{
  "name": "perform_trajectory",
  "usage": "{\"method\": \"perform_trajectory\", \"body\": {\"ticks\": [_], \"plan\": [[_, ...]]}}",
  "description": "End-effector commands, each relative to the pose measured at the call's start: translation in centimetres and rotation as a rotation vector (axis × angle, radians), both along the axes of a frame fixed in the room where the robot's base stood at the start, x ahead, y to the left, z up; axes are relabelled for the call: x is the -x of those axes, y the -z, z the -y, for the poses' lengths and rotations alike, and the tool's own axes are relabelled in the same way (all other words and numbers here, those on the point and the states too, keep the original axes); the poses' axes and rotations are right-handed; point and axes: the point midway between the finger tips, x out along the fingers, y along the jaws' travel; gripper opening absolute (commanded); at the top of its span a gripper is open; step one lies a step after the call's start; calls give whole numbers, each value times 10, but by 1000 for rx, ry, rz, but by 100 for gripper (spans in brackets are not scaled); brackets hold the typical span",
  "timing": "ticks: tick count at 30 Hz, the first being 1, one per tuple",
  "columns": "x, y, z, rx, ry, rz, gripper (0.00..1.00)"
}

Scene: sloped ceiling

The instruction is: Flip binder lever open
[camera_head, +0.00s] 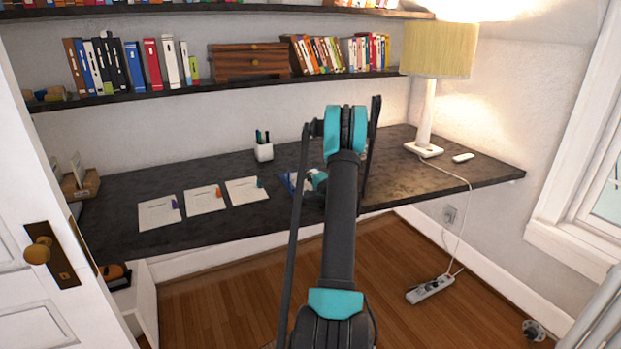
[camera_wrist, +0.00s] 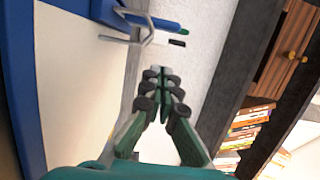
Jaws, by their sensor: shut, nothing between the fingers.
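The binder (camera_wrist: 90,95) fills the left of the wrist view, with a blue edge and a pale inner face. A grey metal piece, bent like a hook (camera_wrist: 146,38), shows beside its upper part and looks like the lever or a ring; I cannot tell which. My gripper (camera_wrist: 154,72) is shut and empty, its fingertips just below that metal piece in the picture. I cannot tell whether they touch it. In the head view only a small blue part of the binder (camera_head: 291,182) shows on the desk; my arm hides the rest and the fingertips.
The dark desk (camera_head: 110,215) holds several paper sheets (camera_head: 205,199) to the left and a white pen cup (camera_head: 263,152) behind. A lamp (camera_head: 425,115) stands to the right, its cord hanging to the floor. Shelves (camera_head: 190,90) with books overhang the back of the desk.

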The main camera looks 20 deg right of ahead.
Motion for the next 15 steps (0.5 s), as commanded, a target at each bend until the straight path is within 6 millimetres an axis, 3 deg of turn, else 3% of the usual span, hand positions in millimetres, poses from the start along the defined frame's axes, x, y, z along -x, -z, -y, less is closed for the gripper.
{"method": "perform_trajectory", "body": {"ticks": [1, 6, 15], "plan": [[2, -1, -11, 0, -4, 0, 0], [2, 0, -28, 0, -2, 0, 0], [2, 0, -34, 0, -1, 0, 0]]}}
